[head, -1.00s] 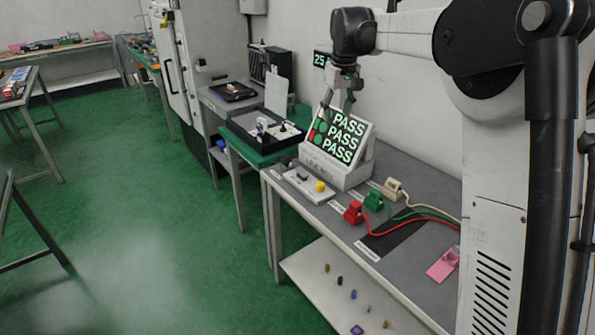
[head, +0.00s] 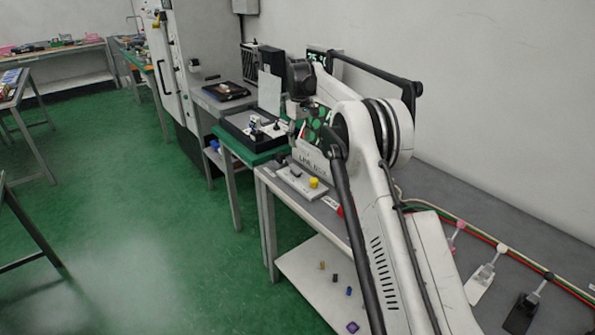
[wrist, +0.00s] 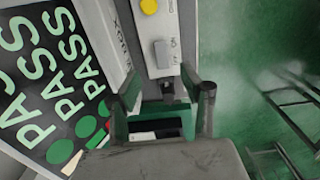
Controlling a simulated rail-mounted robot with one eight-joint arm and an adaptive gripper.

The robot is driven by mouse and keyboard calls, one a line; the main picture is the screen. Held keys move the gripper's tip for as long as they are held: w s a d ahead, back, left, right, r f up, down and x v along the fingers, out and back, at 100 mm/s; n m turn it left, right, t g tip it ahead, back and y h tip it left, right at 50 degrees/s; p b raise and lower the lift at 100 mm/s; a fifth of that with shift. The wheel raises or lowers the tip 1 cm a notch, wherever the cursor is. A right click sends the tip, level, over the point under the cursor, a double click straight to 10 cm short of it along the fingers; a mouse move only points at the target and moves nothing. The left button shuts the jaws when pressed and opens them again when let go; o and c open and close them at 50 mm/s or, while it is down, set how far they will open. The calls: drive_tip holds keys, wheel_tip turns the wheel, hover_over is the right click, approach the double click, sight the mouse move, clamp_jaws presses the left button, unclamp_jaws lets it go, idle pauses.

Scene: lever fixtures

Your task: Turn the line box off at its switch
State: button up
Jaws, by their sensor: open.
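The line box (head: 306,160) is a white casing with a slanted display. In the wrist view the display (wrist: 45,85) shows several green PASS words. In front lies a pale switch panel (head: 299,184) with a yellow knob (head: 314,182). The wrist view shows the same knob (wrist: 149,6) and a grey switch (wrist: 165,53) beside small lettering, partly readable as ON. My gripper (wrist: 163,86) is open just past the panel's end, with a small dark piece between its fingers; I cannot tell whether they touch it. In the head view my gripper (head: 297,128) is over the box, partly hidden.
A dark tray (head: 255,128) with small parts stands on the green-topped table to the left. White and black pieces (head: 482,278) and cables lie at the bench's right. My arm covers the bench middle. Small objects lie on the lower shelf (head: 320,285).

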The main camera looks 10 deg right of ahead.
sight(300, 172)
wheel_tip(300, 172, down, 13)
drive_tip(key=shift+f, duration=0.15)
idle(0.4)
drive_tip(key=shift+c, duration=0.5)
clamp_jaws()
drive_tip(key=shift+g, duration=0.3)
drive_tip(key=shift+w+a+r+g+h, duration=0.1)
drive_tip(key=shift+w+r+g+h, duration=0.15)
drive_tip(key=shift+g+h, duration=0.25)
drive_tip(key=shift+g, duration=0.3)
